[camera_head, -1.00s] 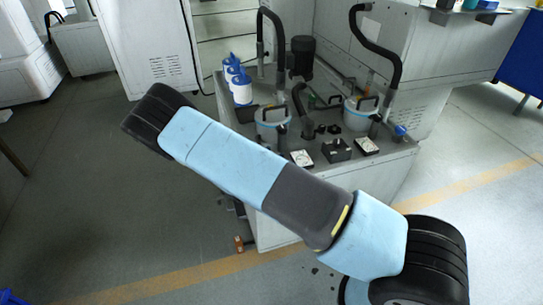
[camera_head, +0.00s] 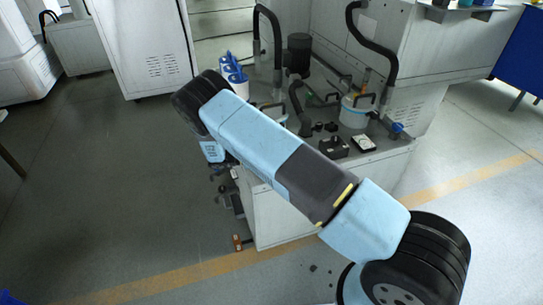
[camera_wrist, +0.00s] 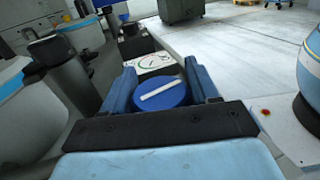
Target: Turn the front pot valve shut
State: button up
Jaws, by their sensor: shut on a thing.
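In the wrist view, a round blue valve knob (camera_wrist: 161,101) with a white bar across its top sits between the two blue fingers of my gripper (camera_wrist: 162,90). The fingers are shut on its sides. The white bar lies slanted, its right end higher in the picture. A white pot with a blue rim (camera_wrist: 22,95) stands at the left. In the head view my arm hides the gripped knob and part of the left pot (camera_head: 281,119). The right pot (camera_head: 355,112) shows clearly, with another blue valve knob (camera_head: 398,128) beside it.
Dark upright fittings (camera_wrist: 70,72) stand close left of my gripper. A white gauge plate (camera_wrist: 150,62) lies just beyond the knob. On the bench (camera_head: 385,165) are black hoses (camera_head: 376,42), small boxes (camera_head: 334,147) and white-and-blue bottles (camera_head: 234,72). The floor to the left is open.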

jog(key=shift+a+m+g, duration=0.1)
jog(key=shift+m+g, duration=0.9)
jog(key=shift+g, duration=0.5)
jog(key=o, duration=1)
jog(key=shift+c, duration=0.2)
jog(key=w+a, duration=0.2)
jog(key=a, duration=1.1)
jog(key=shift+w+a, duration=0.25)
jog(key=shift+w, duration=0.15)
jog(key=shift+f, duration=0.1)
